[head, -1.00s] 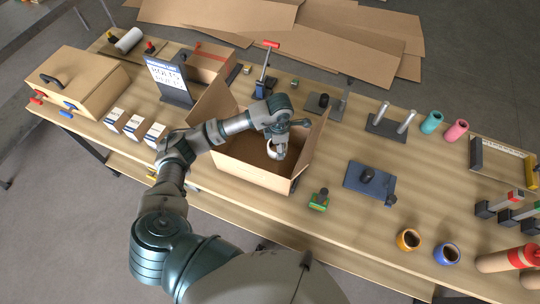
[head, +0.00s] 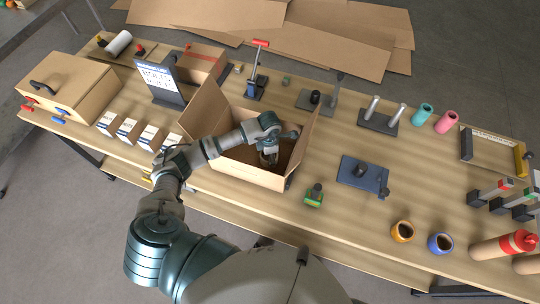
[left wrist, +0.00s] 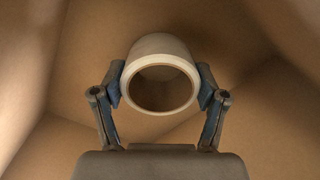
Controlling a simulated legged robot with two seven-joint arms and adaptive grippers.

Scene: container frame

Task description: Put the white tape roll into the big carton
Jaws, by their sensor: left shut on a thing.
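The big carton (head: 240,171) stands open on the workbench, its flaps up. My left arm reaches over its left side, and my left gripper (head: 268,158) is down inside the carton. In the left wrist view the gripper (left wrist: 160,92) is shut on the white tape roll (left wrist: 160,46), with one finger on each side. Carton walls (left wrist: 35,60) surround the roll in that view. In the head view the roll is mostly hidden by the gripper and in shadow. Whether the roll touches the carton floor I cannot tell. My right gripper is not in view.
Small white-labelled boxes (head: 128,130) and a sign stand (head: 163,85) are left of the carton. A green stamp-like object (head: 314,196) and a blue plate (head: 362,176) lie to its right. Flat cardboard sheets (head: 330,45) lie on the floor behind.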

